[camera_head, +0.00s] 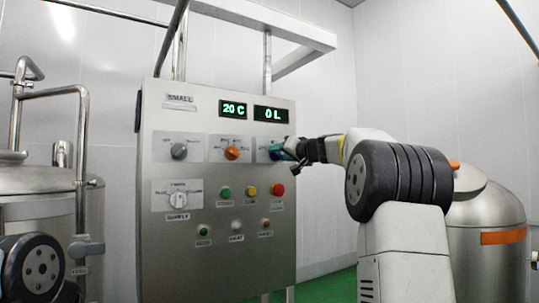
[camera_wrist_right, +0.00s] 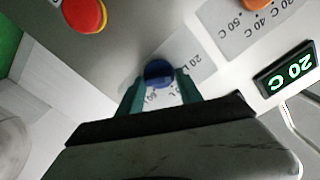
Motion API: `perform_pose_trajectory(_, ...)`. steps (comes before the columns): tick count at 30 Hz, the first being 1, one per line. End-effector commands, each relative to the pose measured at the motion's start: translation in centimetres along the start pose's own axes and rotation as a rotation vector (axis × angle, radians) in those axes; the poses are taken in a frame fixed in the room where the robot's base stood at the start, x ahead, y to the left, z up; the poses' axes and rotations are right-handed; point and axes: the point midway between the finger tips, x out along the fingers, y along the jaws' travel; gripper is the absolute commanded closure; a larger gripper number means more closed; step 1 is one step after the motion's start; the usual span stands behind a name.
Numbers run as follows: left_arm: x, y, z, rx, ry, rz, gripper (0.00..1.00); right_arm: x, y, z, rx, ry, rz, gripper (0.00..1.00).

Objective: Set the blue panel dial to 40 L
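The blue dial (camera_wrist_right: 158,72) is on the steel panel's front, on a white label with L marks. In the head view my right gripper (camera_head: 286,150) reaches it from the right and mostly covers it. In the right wrist view the two teal fingers of the gripper (camera_wrist_right: 160,84) stand apart, one on each side of the dial. They look open, with the dial near the tips; firm contact cannot be made out. The volume display (camera_head: 271,114) reads 0 L. My left gripper is not in view.
An orange dial (camera_head: 232,153) and grey dial (camera_head: 179,151) sit left of the blue one. The red button (camera_head: 278,190) is just below my right gripper. The temperature display (camera_head: 233,109) reads 20 C. A steel tank (camera_head: 490,250) stands at the right.

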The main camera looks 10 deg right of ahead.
Motion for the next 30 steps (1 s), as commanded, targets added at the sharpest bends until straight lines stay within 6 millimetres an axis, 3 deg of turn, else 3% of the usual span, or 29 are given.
perform_pose_trajectory(2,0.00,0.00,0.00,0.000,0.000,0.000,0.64,0.00,0.01,0.00,0.000,0.000,0.000,0.99)
perform_pose_trajectory(16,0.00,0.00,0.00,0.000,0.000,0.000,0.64,0.00,0.07,-0.02,0.063,0.001,0.001,0.99)
perform_pose_trajectory(30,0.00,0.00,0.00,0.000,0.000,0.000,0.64,0.01,0.25,0.03,0.441,0.001,0.001,0.99)
